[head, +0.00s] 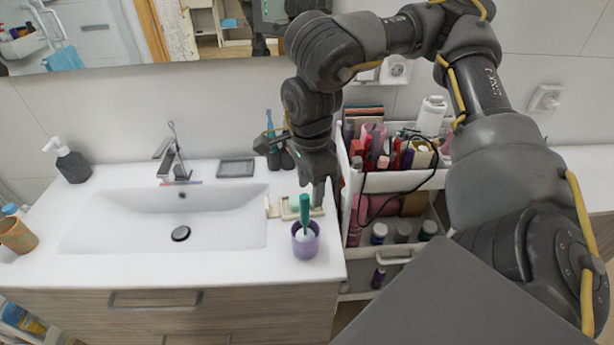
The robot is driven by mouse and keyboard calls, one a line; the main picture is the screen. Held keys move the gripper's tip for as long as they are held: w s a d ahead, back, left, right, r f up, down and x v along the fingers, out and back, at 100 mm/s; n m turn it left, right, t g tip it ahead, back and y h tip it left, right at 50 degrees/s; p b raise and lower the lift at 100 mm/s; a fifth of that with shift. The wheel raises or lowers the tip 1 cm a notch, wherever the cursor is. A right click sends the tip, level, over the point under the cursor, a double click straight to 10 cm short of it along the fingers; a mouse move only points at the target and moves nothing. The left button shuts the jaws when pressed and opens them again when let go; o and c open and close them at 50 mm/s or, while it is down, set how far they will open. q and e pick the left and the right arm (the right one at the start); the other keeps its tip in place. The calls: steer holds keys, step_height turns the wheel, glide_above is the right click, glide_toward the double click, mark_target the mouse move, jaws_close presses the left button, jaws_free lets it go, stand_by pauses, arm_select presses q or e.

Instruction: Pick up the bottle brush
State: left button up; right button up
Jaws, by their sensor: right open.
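A brush with a green handle (304,212), which looks like the bottle brush, stands upright in a purple cup (305,243) at the right front of the white sink counter. Its lower end is hidden inside the cup. My right gripper (314,190) points down just behind and above the handle. It is open, and nothing shows between its fingers; the handle top overlaps it in the picture, so I cannot tell the exact gap. My left gripper is not in view.
A cream open case (289,208) lies behind the cup. A dark toothbrush holder (281,158) stands behind my right gripper. The crowded cosmetics cart (397,181) is close on the right. The sink basin (140,225) leaves free room on the left.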

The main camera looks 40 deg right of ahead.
mark_target(306, 194)
steer(key=shift+w+f, duration=0.45)
steer(key=shift+f, duration=0.2)
steer(key=shift+w+f, duration=0.4)
steer(key=shift+f, duration=0.2)
steer(key=shift+s+f, duration=0.15)
steer(key=f+p, duration=0.1)
steer(key=f, duration=0.3)
steer(key=shift+a+p, duration=0.2)
steer(key=shift+p, duration=0.1)
steer(key=shift+f, duration=0.35)
steer(key=shift+s+f, duration=0.1)
steer(key=shift+s, duration=0.05)
steer(key=shift+c, duration=0.6)
jaws_close()
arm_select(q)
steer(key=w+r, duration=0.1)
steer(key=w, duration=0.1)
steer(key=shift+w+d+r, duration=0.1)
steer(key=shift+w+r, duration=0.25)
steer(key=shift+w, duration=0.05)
